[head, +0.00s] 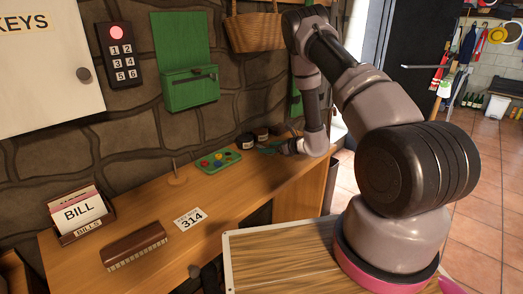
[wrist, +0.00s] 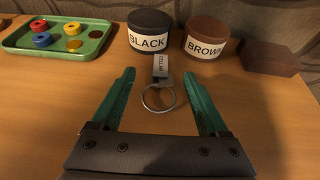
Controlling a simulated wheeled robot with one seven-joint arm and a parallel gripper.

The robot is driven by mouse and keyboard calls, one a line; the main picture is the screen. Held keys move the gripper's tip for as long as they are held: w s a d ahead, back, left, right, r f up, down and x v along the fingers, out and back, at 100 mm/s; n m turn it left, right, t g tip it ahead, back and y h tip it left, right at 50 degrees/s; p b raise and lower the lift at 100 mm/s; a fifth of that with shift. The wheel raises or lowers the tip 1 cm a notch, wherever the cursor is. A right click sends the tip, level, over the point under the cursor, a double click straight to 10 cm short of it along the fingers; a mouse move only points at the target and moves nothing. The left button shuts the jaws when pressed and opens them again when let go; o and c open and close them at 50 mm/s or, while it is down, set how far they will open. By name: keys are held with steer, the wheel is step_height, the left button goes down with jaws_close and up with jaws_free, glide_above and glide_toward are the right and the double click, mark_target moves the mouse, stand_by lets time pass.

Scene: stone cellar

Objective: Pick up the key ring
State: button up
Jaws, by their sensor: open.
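The key ring is a thin metal ring (wrist: 158,99) with a grey tag marked CELLAR (wrist: 160,66). In the wrist view it lies on the wooden table top (wrist: 50,100), in front of the black tin. My gripper (wrist: 158,75) has two green fingers spread apart, and the ring shows between them with nothing held. In the head view my gripper (head: 268,149) is low over the far right part of the table, and the key ring cannot be made out there.
A tin marked BLACK (wrist: 150,32) and a tin marked BROWN (wrist: 206,37) stand just behind the tag. A brown block (wrist: 258,57) is at right. A green tray (wrist: 58,40) with coloured pieces is at left. A stone wall rises behind the table.

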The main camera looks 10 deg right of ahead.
steer(key=shift+x, duration=1.2)
jaws_close()
step_height(320, 180, up, 10)
